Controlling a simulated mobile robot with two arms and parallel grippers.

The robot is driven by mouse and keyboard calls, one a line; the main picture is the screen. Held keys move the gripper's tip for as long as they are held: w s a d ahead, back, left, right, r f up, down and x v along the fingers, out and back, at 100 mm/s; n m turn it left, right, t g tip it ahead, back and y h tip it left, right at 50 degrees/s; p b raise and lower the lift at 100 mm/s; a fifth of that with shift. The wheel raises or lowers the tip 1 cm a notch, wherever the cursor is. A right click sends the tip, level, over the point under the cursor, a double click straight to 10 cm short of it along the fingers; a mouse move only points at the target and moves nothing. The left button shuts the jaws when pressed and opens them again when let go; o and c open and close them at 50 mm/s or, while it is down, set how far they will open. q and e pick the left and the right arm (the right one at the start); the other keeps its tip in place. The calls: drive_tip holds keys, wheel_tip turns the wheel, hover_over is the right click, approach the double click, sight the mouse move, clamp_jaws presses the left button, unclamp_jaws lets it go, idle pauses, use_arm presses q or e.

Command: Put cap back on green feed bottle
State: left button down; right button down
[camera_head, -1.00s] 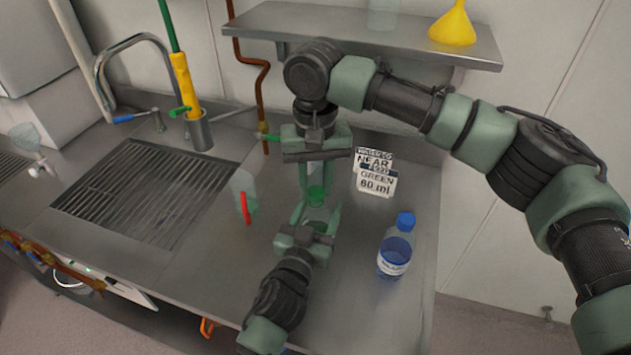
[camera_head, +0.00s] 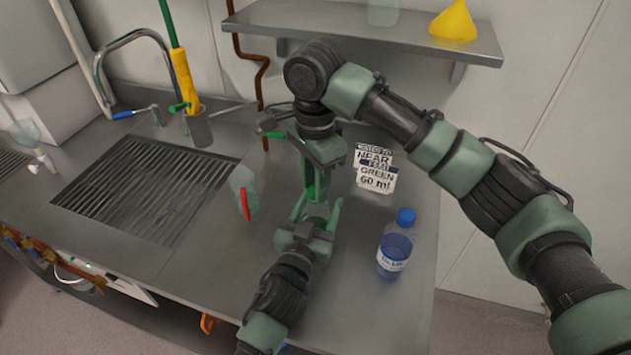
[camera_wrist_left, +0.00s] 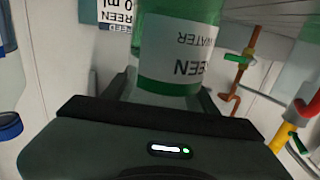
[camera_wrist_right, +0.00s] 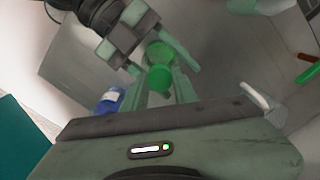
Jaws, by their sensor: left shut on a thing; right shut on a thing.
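The green feed bottle (camera_wrist_left: 172,45), with a white label and green liquid, stands upright in my left gripper (camera_head: 316,212), which is shut on it. The green cap (camera_wrist_right: 160,79) is between the fingers of my right gripper (camera_head: 317,196), which is shut on it from above. In the head view the right gripper is directly over the bottle, and its fingers hide much of the cap and bottle neck. I cannot tell whether the cap touches the neck or is seated on it.
A blue-capped bottle (camera_head: 395,244) stands to the right on the counter. Label cards (camera_head: 374,168) stand behind it. A clear vessel with a red strip (camera_head: 243,192) is to the left, beside the sink grate (camera_head: 150,190). A shelf (camera_head: 350,30) with a yellow funnel (camera_head: 453,22) overhangs the back.

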drive_tip(key=m, duration=0.4)
drive_tip(key=shift+m, duration=0.4)
drive_tip(key=m, duration=0.5)
drive_tip(key=c, duration=1.1)
unclamp_jaws()
drive_tip(key=shift+r, duration=2.25)
drive_tip(key=shift+c, duration=0.4)
